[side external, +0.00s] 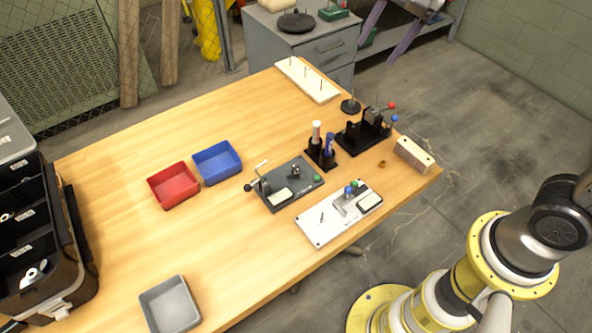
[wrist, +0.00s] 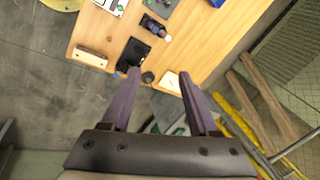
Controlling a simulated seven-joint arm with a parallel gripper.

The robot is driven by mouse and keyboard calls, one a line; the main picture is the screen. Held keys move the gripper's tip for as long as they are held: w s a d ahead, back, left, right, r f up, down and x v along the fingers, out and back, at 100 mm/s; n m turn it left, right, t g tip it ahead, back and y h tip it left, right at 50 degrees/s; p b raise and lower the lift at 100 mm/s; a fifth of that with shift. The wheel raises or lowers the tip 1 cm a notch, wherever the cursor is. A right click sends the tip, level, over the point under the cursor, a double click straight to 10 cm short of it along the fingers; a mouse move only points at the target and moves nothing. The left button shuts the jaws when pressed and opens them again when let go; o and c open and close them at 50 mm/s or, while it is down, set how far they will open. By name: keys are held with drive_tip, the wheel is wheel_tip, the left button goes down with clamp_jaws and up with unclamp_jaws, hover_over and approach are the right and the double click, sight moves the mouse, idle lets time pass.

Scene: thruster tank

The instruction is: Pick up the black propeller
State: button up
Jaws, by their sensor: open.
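I cannot make out a black propeller for certain in either view. A small dark part (side external: 295,172) sits on the dark grey fixture plate (side external: 307,189), too small to identify. The black organiser (side external: 34,240) at the left edge holds small white parts, and its depths are partly hidden. My gripper (wrist: 158,74) is open and empty in the wrist view. Its two purple fingers are well apart, high above the far end of the table.
The wooden table (side external: 115,190) carries a red tray (side external: 172,185), a blue tray (side external: 217,162), a grey tray (side external: 169,305), a white fixture plate (side external: 338,215), a black tool stand (side external: 322,150), a black knobbed fixture (side external: 363,133), a drilled block (side external: 414,155) and a pegged white board (side external: 307,80).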

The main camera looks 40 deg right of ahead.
drive_tip(key=w+a+f+m+g, duration=0.1)
drive_tip(key=w+a+f+g, duration=0.1)
drive_tip(key=w+a+f, duration=0.35)
drive_tip(key=n+g, duration=0.1)
drive_tip(key=g, duration=0.1)
hover_over(295, 172)
wheel_tip(295, 172, down, 13)
drive_tip(key=shift+h, duration=0.3)
drive_tip(key=f, duration=0.7)
drive_tip(key=shift+d, duration=0.35)
drive_tip(key=shift+w+f, duration=0.2)
drive_tip(key=shift+f, duration=1.4)
drive_tip(key=shift+w+f, duration=0.15)
drive_tip(key=shift+f, duration=1.4)
clamp_jaws()
